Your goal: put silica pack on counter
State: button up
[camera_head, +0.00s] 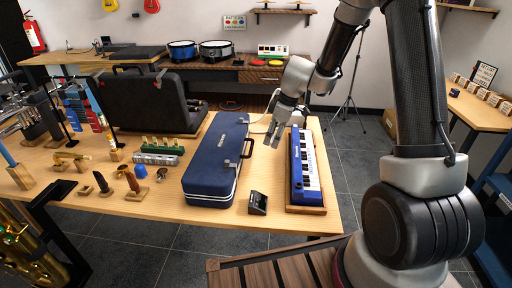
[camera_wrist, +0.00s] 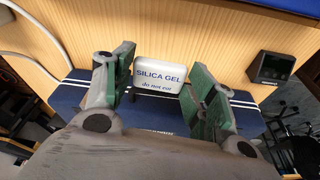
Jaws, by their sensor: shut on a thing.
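The silica pack (camera_wrist: 160,76) is a small white packet with blue "SILICA GEL" lettering. In the wrist view it sits between the green-padded fingers of my gripper (camera_wrist: 163,88), which is shut on it. In the head view my gripper (camera_head: 276,137) is above the wooden counter (camera_head: 265,168), between the blue case and the blue keyboard. The pack cannot be made out in the head view. In the wrist view, bare wood (camera_wrist: 200,35) shows behind the pack.
The closed blue case (camera_head: 211,165) lies left of my gripper, the blue keyboard (camera_head: 297,165) on its wooden stand to the right. A small black device (camera_head: 258,202) stands near the front edge. Bare wood lies between them. An open black case (camera_head: 145,100) stands farther left.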

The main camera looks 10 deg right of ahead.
aim_at(270, 163)
notch_tip(270, 163, down, 10)
jog(key=shift+r, duration=0.1)
dwell(0.4)
jog(key=o, duration=0.7)
jog(key=shift+w, duration=0.1)
